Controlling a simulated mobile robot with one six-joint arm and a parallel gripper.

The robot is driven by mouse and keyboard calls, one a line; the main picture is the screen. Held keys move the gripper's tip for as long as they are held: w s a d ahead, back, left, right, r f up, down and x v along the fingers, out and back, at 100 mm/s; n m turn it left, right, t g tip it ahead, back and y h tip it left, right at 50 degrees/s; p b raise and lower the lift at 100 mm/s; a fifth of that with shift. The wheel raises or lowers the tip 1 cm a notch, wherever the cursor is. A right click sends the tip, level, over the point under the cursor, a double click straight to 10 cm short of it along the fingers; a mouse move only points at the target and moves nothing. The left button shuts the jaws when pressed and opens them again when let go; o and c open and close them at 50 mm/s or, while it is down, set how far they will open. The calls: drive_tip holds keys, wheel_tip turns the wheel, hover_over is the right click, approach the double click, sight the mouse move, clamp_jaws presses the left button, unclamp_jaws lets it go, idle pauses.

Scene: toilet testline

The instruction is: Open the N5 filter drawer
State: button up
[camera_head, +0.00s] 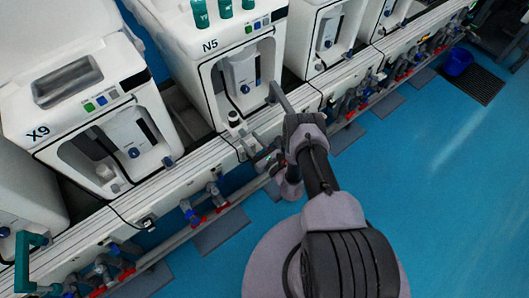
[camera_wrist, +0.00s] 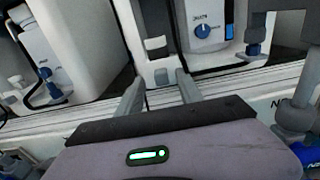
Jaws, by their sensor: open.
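The N5 machine (camera_head: 209,60) is a white cabinet with a dark-edged front bay, standing in the middle of the row in the head view. A white unit with a blue knob (camera_head: 244,88) sits in its bay. A narrow white front with a dark and white block (camera_wrist: 155,46) lies just beyond the fingertips. I cannot tell for sure whether this is the filter drawer. No drawer stands visibly pulled out.
The X9 machine (camera_head: 85,112) stands to the left, and more white machines (camera_head: 328,35) stand to the right. A white rail (camera_head: 190,152) runs along the front, with pipes and red-handled valves (camera_head: 222,207) below. The blue floor (camera_head: 440,150) is open at the right.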

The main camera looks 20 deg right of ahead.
drive_tip(key=p+v, duration=0.3)
drive_tip(key=v, duration=1)
drive_tip(key=shift+s+p, duration=0.3)
drive_tip(key=shift+p, duration=0.1)
drive_tip(key=shift+w+d+r, duration=0.1)
drive_tip(key=shift+r, duration=0.05)
